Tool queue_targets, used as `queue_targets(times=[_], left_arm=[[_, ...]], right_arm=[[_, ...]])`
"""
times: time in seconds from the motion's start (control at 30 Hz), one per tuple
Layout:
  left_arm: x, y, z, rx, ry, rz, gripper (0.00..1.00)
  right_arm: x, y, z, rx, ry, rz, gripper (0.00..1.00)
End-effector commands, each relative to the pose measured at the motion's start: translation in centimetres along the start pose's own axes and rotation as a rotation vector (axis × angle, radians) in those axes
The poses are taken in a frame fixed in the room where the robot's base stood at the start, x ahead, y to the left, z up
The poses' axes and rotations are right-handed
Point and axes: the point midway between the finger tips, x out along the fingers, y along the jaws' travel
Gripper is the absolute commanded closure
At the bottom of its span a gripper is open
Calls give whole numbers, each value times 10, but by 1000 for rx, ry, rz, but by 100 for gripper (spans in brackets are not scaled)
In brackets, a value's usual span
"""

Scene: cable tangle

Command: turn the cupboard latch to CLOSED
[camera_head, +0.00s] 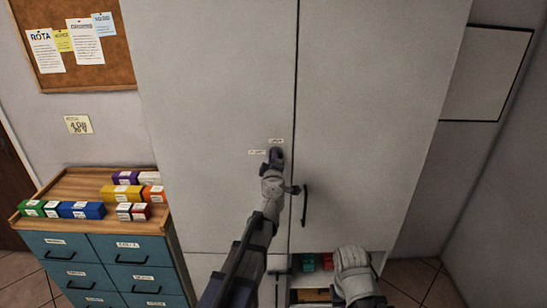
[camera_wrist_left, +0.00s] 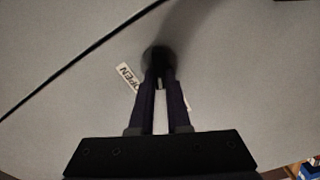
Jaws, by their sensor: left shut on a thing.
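The cupboard latch (camera_wrist_left: 158,56) is a dark round piece on the grey cupboard door in the left wrist view. My left gripper (camera_wrist_left: 161,82) is shut on it, one dark finger on each side. A label reading OPEN (camera_wrist_left: 129,76) lies just left of the latch, tilted. A second label (camera_wrist_left: 187,104) is mostly hidden behind the right finger. In the head view my left gripper (camera_head: 276,156) is against the left door, just below two small labels, and hides most of the latch. My right arm ends low at the right; its fingers cannot be made out.
The tall grey cupboard (camera_head: 215,80) has a dark door handle (camera_head: 305,205) right of my left wrist. An open lower shelf (camera_head: 308,283) holds small coloured boxes. A teal drawer cabinet (camera_head: 105,262) with coloured boxes on top stands at the left.

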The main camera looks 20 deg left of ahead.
Motion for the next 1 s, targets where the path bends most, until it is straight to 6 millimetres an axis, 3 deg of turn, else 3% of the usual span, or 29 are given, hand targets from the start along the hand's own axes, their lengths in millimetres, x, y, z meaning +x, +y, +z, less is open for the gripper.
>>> queue_targets(times=[0.5,1.0], left_arm=[[0,-5,0,-352,1,-1,100],[0,-5,0,-438,1,-1,100]], right_arm=[[4,0,0,-1,0,0,100],[5,0,0,-1,0,0,100]])
